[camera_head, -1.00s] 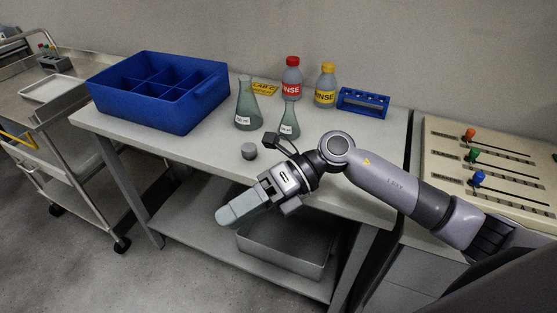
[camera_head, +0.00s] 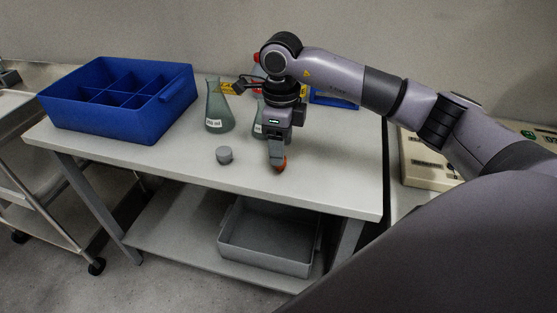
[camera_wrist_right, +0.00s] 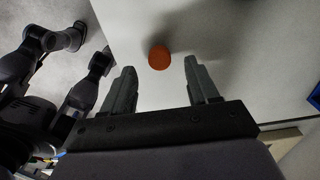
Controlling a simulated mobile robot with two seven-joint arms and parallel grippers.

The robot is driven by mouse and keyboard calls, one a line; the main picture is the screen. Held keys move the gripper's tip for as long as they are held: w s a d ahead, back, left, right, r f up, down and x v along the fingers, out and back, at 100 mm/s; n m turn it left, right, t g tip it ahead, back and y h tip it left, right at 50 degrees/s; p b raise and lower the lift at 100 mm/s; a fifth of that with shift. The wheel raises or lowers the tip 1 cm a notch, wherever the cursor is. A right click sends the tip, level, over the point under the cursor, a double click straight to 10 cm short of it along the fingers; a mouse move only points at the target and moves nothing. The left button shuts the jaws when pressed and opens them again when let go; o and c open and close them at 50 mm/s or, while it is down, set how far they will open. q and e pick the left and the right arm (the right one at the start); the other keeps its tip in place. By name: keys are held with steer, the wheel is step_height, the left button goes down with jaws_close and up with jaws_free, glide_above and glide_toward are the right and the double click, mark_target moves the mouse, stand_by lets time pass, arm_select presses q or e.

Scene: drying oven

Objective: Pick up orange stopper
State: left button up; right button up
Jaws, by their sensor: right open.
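The orange stopper (camera_head: 282,165) is on the white tabletop near its front edge, partly hidden behind my right gripper (camera_head: 276,163) in the head view. In the right wrist view the orange stopper (camera_wrist_right: 159,56) appears round, just beyond and between the two fingertips of my right gripper (camera_wrist_right: 160,68). The gripper points down and is open, with nothing between its fingers. Whether a finger touches the stopper cannot be told. My left gripper is not in view.
A grey stopper (camera_head: 224,155) stands left of my gripper. A glass flask (camera_head: 218,110) stands behind it, and a second flask (camera_head: 259,122) is partly hidden by my arm. A blue divided box (camera_head: 150,122) is at the left. A grey bin (camera_head: 262,250) sits on the lower shelf.

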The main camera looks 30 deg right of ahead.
step_height(320, 180, down, 4)
steer(key=shift+r, duration=0.2)
jaws_close()
steer(key=shift+w+r, duration=0.1)
